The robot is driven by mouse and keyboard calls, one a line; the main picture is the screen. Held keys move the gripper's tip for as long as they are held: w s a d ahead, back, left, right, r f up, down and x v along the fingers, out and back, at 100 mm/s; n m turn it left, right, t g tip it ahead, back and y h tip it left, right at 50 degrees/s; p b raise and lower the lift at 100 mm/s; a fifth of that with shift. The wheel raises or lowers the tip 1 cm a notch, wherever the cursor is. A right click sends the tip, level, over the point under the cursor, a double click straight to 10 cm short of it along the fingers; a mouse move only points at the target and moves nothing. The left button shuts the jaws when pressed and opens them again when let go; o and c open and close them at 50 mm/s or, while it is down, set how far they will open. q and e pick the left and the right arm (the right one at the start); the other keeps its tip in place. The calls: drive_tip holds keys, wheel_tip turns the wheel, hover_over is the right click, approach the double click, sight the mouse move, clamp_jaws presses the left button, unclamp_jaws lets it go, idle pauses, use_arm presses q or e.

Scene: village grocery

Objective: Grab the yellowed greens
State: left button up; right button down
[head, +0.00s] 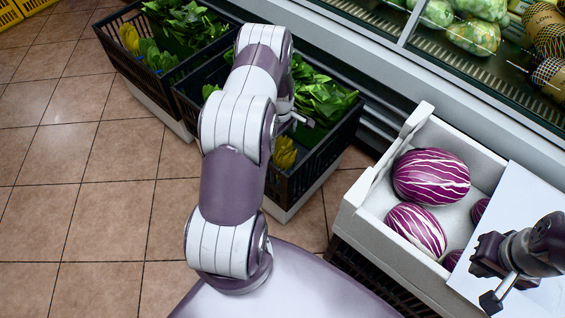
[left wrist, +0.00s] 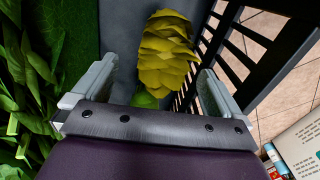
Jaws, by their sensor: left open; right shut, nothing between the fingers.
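A yellowed bunch of greens (head: 284,152) sits in the front corner of the near black crate (head: 317,160). In the left wrist view the yellowed greens (left wrist: 165,52) lie in front of my left gripper (left wrist: 156,74), between its spread fingers and nearer the right one. The gripper is open and empty. In the head view my own arm mostly hides that gripper, with a finger part showing beside the green leaves. My right gripper (head: 493,272) is shut and empty over the white board at the right.
Green leafy bunches (head: 318,92) fill the crate beside the yellowed greens. Another crate (head: 118,48) behind holds greens, some yellow. A white crate (head: 352,200) with purple striped vegetables (head: 430,177) stands to the right. The tiled floor (head: 90,200) at left is clear.

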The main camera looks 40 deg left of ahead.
sight(283, 158)
use_arm(q)
drive_tip(key=shift+d+f, duration=0.1)
drive_tip(key=shift+f, duration=0.3)
use_arm(e)
drive_tip(key=shift+d+f, duration=0.1)
drive_tip(key=shift+f, duration=0.2)
use_arm(q)
drive_tip(key=f+b, duration=0.1)
drive_tip(key=f, duration=0.1)
drive_tip(key=f+b, duration=0.1)
drive_tip(key=f, duration=0.1)
drive_tip(key=shift+s+f, duration=0.2)
drive_tip(key=shift+f, duration=0.1)
use_arm(e)
wheel_tip(283, 158, down, 2)
drive_tip(key=shift+f, duration=0.1)
use_arm(q)
drive_tip(key=shift+r, duration=0.15)
drive_tip(key=shift+c, duration=0.9)
drive_tip(key=c, duration=1.5)
